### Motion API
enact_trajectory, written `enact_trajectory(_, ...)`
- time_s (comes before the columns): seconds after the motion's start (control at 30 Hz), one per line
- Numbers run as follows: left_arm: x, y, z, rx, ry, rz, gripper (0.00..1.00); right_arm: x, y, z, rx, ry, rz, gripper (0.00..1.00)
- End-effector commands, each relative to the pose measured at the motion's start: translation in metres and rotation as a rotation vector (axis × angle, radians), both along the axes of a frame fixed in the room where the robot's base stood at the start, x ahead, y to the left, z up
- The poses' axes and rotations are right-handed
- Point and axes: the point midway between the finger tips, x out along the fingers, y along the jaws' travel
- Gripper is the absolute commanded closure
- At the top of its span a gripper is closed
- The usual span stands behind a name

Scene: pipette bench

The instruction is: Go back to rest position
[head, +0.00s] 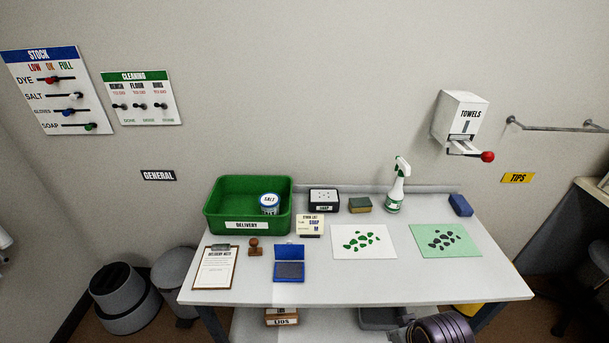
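Neither of my grippers shows in the head view, so I cannot see whether they hold anything. A dark ribbed rounded part shows at the bottom edge, right of centre; it may be part of my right arm, but no fingers show on it. The white bench (380,284) stands ahead with its things resting on it. A green delivery bin (248,214) at its back left holds a white and blue salt tub (269,203).
On the bench are a clipboard (214,270), a stamp (254,247), an open blue ink pad (289,264), a soap box (324,200), a sponge (360,205), a spray bottle (396,190) and two sheets with leaf-like pieces. Bins (124,297) stand left. The bench's front strip is clear.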

Motion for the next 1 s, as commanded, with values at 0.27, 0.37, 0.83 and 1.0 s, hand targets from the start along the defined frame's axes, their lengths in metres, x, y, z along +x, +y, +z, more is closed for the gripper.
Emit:
enact_trajectory(0.27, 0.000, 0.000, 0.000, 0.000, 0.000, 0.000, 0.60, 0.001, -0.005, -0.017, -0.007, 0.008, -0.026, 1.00)
enact_trajectory(0.37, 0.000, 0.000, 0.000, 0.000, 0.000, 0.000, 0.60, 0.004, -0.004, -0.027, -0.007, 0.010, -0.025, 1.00)
enact_trajectory(0.83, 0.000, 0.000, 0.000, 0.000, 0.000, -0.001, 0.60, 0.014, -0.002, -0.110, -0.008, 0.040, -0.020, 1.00)
enact_trajectory(1.0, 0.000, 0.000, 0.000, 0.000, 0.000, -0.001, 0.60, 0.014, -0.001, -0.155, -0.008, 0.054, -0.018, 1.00)
